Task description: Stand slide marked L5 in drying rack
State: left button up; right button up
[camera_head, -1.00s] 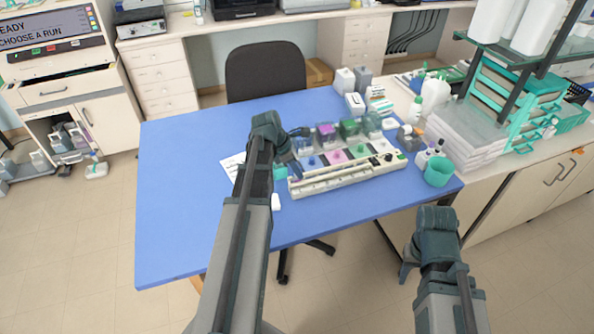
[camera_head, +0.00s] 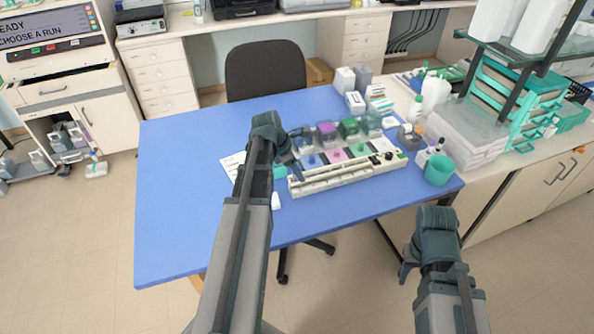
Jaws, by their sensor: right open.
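A long pale slotted rack (camera_head: 335,184) runs along the front of the staining station on the blue table; I cannot tell for certain that it is the drying rack. My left gripper (camera_head: 297,174) points down at the left end of the station, by the nearest staining jar. Its fingers are too small and dark to show whether they are open or hold anything. No slide marked L5 can be made out. My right gripper (camera_head: 405,274) is open and hangs low in front of the table's right edge, away from the station.
Staining jars with blue, pink and green contents (camera_head: 338,153) stand on the station. A teal cup (camera_head: 439,170) stands to its right. A paper sheet (camera_head: 232,165) and a small white item (camera_head: 276,201) lie near my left arm. The table's left half (camera_head: 185,190) is clear.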

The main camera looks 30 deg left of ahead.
pick_arm(q)
jog(key=p+v, duration=1.2)
jog(key=v, duration=0.2)
jog(key=shift+p, duration=0.4)
jog(key=shift+f, duration=0.1)
jog(key=shift+d, duration=0.15)
jog(key=s+d+f+m+g+y+b, duration=0.1)
jog(key=s+d+f+m+b, duration=0.1)
jog(key=d+m, duration=0.8)
jog(key=s+d+f+m+g+y+b, duration=0.1)
jog(key=s+d+f+m+y+b, duration=0.1)
jog(key=s+d+m, duration=0.4)
jog(key=s+d+f+m+g+y+b, duration=0.1)
jog(key=s+d+f+m+b, duration=0.3)
jog(key=d+m, duration=1.1)
jog(key=d+f, duration=0.1)
jog(key=d, duration=0.1)
jog(key=shift+s+d+f+m+g, duration=0.25)
jog(key=shift+d+f+m+g, duration=0.05)
jog(key=shift+d, duration=0.1)
